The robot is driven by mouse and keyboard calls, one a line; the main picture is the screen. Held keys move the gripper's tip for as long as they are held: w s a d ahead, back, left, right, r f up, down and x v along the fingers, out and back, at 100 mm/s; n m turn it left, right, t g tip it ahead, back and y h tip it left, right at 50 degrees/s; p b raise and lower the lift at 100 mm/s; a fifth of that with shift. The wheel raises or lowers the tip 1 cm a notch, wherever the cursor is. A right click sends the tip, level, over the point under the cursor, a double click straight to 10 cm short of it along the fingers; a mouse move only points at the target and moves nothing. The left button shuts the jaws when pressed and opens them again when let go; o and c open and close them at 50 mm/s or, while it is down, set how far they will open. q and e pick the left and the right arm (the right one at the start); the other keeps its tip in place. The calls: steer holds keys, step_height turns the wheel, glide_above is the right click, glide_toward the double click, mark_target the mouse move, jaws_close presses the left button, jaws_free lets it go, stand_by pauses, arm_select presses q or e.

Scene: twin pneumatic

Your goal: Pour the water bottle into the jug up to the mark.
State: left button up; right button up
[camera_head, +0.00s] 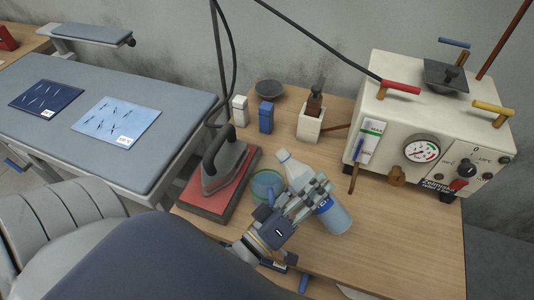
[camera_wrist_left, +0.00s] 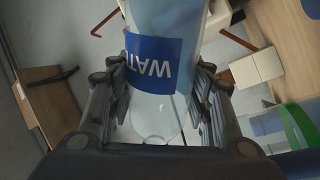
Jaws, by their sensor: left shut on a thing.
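The clear water bottle (camera_head: 336,219) has a blue label and leans in the head view, its neck toward the upper left. My left gripper (camera_head: 312,196) is shut around its middle; fingers cover part of it. In the left wrist view the gripper (camera_wrist_left: 158,100) has a finger on each side of the bottle (camera_wrist_left: 155,118), and the label reads upside down. The clear bluish jug (camera_head: 266,183) stands left of the bottle and gripper, partly hidden. It also shows at the right of the wrist view (camera_wrist_left: 290,128), with a green band. Its mark and water level cannot be told.
An iron (camera_head: 222,165) on a red pad (camera_head: 205,203) stands close left of the jug. A cream steam unit (camera_head: 420,120) with gauge and knobs stands at the back right. Small containers (camera_head: 265,116) stand behind. The wooden table (camera_head: 405,235) is clear at right front.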

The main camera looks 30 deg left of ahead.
arm_select(q)
steer(key=shift+d+f+n+b, duration=0.1)
steer(key=shift+n+b, duration=0.3)
stand_by(0.3)
steer(key=shift+d+n+t+y+b, duration=0.15)
steer(key=shift+d+n+y+b, duration=0.15)
steer(key=shift+n+b, duration=0.6)
steer(key=shift+d+n+t+y+b, duration=0.15)
steer(key=shift+n+y+b, duration=0.25)
steer(key=shift+n+b, duration=0.5)
stand_by(2.6)
steer(key=shift+a+r+n+y+p, duration=0.25)
steer(key=shift+r+n+p, duration=0.2)
steer(key=shift+n, duration=0.25)
steer(key=shift+a+r+n+y+p, duration=0.25)
steer(key=shift+r+n+p, duration=0.2)
steer(key=shift+n, duration=0.25)
stand_by(1.4)
